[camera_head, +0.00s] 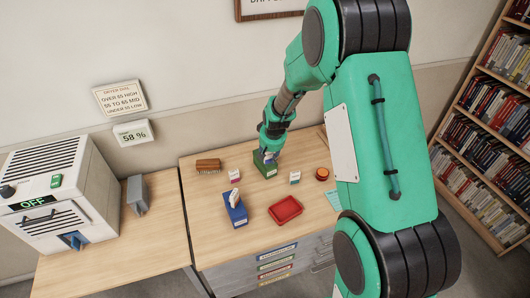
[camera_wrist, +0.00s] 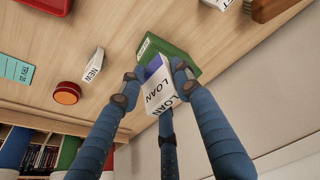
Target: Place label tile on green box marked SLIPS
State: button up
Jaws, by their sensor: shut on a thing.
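The green box (camera_head: 264,170) stands at the back of the wooden table, below my gripper (camera_head: 268,153).
Small white tiles stand left (camera_head: 234,175) and right (camera_head: 295,177) of the box; one reads NEW (camera_wrist: 94,66). Nearby are a blue box (camera_head: 235,212), a red tray (camera_head: 285,210), a red round object (camera_head: 322,174) and a brown block (camera_head: 208,166). A bookcase (camera_head: 495,130) stands right.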

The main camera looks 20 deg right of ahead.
jog(key=shift+w+d+f, duration=0.15)
jog(key=shift+w+d, duration=0.05)
jog(key=shift+w, duration=1.3)
jog(key=shift+w+d+f, duration=0.1)
jog(key=shift+w+d, duration=0.05)
jog(key=shift+w, duration=1.35)
jog(key=shift+w, duration=0.35)
jog(key=shift+f+b, duration=0.55)
jog(key=shift+f, duration=1.25)
jog(key=shift+f, duration=0.1)
jog(key=o, duration=1.1)
jog(key=shift+o, duration=0.2)
jog(key=p+v, duration=0.1)
jog(key=v, duration=1.1)
